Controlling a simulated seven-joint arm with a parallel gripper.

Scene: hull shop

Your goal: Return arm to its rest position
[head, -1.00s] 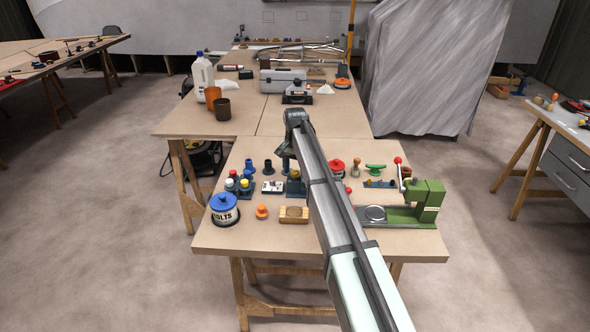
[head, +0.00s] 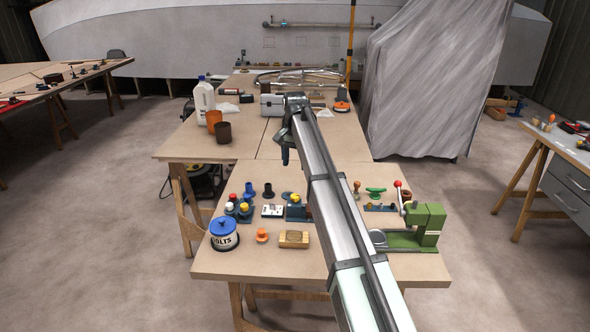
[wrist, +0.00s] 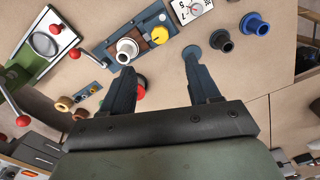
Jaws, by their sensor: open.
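My gripper (wrist: 158,80) is open and empty in the wrist view, with its two dark fingers spread apart above the bench top. In the head view my arm reaches forward over the bench (head: 215,266), and my gripper (head: 285,157) hangs near the seam with the bench behind. Below the fingers in the wrist view are a blue block with a white ring and a yellow knob (wrist: 159,35), a white gauge (wrist: 190,10) and dark and blue bushings (wrist: 221,41). A red part is partly hidden behind the left finger.
The near bench holds a BOLTS tin (head: 223,234), an orange knob (head: 262,235), a wooden block (head: 294,239) and a green press (head: 424,228) with a red-knobbed lever. A white jug (head: 204,102) and brown cup (head: 223,132) stand on the bench behind. A draped sheet hangs back right.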

